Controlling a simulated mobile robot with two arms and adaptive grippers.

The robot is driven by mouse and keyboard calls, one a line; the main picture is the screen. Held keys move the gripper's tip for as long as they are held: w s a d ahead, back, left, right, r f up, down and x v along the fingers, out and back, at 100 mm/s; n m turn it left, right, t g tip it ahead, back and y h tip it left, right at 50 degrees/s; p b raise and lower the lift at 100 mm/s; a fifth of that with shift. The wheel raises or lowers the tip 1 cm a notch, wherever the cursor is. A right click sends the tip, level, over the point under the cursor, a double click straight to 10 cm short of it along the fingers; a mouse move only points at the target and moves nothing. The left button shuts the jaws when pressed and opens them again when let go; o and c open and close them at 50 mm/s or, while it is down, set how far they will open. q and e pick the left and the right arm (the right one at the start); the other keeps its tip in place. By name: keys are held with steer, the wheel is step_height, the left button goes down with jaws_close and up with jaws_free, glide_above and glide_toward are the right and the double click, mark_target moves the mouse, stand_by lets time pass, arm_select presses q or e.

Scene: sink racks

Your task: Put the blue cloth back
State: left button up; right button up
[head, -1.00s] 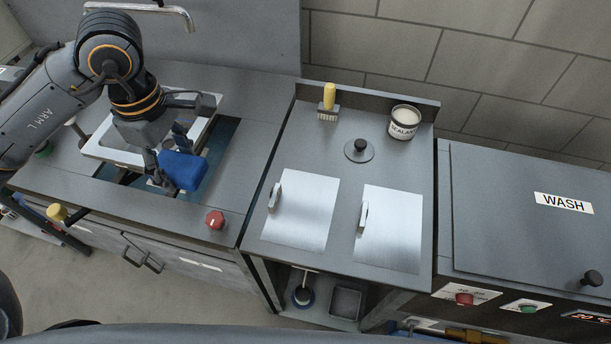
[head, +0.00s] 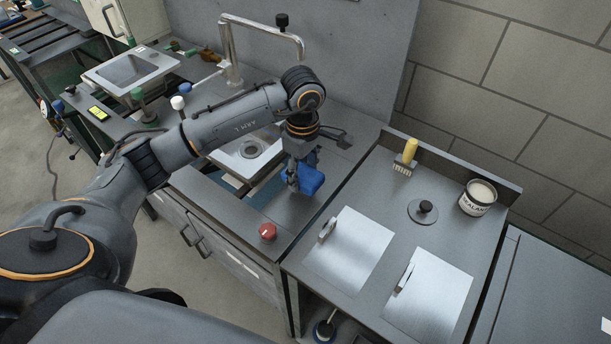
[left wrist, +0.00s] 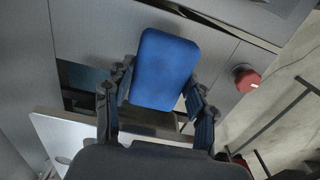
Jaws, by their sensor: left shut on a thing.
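The blue cloth (head: 311,181) is a folded pad held in my left gripper (head: 300,178), above the counter just right of the sink opening. In the left wrist view the cloth (left wrist: 165,68) sits between the two fingers of my left gripper (left wrist: 160,95), sticking out past the tips. The gripper is shut on it. The near sink basin (head: 240,158) is partly hidden behind my left arm. My right gripper is not in view.
A red knob (head: 267,232) stands at the counter's front edge. The faucet (head: 232,50) rises behind the sink. To the right are two steel lids (head: 348,248), a round black-knobbed lid (head: 423,211), a yellow-handled brush (head: 405,158) and a sealant can (head: 478,198).

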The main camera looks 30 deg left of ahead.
mark_target(305, 181)
arm_select(q)
steer(key=shift+w+f, duration=0.25)
steer(key=f+p, duration=0.1)
steer(key=f, duration=0.2)
steer(key=shift+w+d+p, duration=0.1)
steer(key=shift+w+p, duration=0.1)
steer(key=shift+p, duration=0.2)
steer(key=shift+f, duration=0.5)
steer(key=o, duration=1)
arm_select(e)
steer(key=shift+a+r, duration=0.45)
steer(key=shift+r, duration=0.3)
